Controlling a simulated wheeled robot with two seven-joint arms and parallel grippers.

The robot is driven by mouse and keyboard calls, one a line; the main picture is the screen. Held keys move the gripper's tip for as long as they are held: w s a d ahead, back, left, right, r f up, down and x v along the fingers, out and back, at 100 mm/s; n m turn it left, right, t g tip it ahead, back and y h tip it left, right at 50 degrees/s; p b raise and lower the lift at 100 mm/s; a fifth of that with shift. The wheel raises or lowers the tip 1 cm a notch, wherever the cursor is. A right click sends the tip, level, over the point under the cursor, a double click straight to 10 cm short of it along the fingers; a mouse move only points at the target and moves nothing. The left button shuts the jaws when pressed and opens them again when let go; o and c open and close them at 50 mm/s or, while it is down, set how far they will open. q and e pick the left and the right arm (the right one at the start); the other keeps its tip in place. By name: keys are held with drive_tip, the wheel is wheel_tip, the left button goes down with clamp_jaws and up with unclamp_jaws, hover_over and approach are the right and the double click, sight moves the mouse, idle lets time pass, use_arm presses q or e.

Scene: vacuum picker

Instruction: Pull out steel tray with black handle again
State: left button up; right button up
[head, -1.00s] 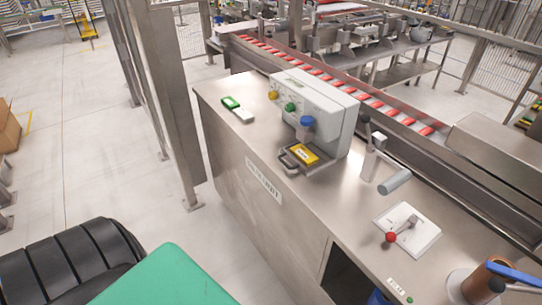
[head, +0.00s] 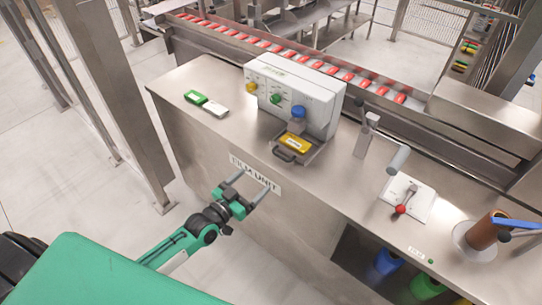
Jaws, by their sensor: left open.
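The steel tray (head: 310,156) sits on the steel bench in front of the white control box, with a yellow labelled block (head: 295,142) lying in it. Its black handle (head: 285,155) points towards the bench's front edge. My right gripper is out of view.
The white control box (head: 320,103) has yellow and green buttons. A green-and-white item (head: 206,103) lies left on the bench (head: 175,90). To the right are a metal lever post (head: 366,135), a red-knobbed lever plate (head: 415,205) and a brown cylinder (head: 487,230). A steel post (head: 110,90) stands at left.

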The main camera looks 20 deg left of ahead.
use_arm(q)
drive_tip(key=p, duration=0.1)
approach(279, 157)
drive_tip(key=w, duration=0.2)
drive_tip(key=x, duration=0.2)
drive_tip(key=p+x, duration=0.1)
drive_tip(key=x, duration=0.3)
drive_tip(key=shift+w+d, duration=0.15)
drive_tip(key=shift+d, duration=0.25)
drive_tip(key=shift+w+d, duration=0.15)
drive_tip(key=shift+w, duration=0.1)
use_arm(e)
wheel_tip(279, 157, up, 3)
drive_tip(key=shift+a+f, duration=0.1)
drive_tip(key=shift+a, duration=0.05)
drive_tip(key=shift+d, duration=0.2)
